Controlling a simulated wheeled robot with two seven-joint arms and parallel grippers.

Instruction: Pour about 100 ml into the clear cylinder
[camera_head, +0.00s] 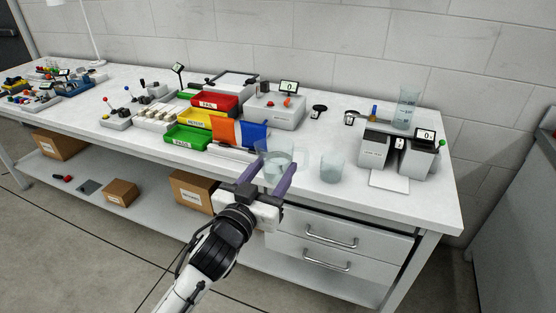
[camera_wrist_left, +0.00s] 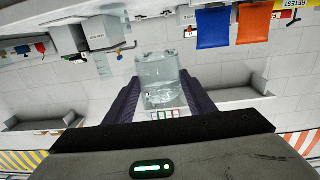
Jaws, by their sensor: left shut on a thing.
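My left gripper (camera_head: 275,165) is shut on a clear beaker (camera_head: 279,157) with a handle-like part at its right, near the bench's front edge. In the left wrist view the same beaker (camera_wrist_left: 158,72) sits between the two dark fingers and looks partly filled with clear liquid. A tall clear cylinder (camera_head: 407,107) with markings stands upright at the back right of the bench, well apart from my gripper. Its liquid level is hard to tell. A second clear glass (camera_head: 331,168) stands on the bench just right of the held beaker. My right gripper is not in view.
The white bench (camera_head: 330,203) has drawers below. Red (camera_head: 213,101), yellow and green bins and orange and blue (camera_head: 252,133) pieces lie left of the beaker.

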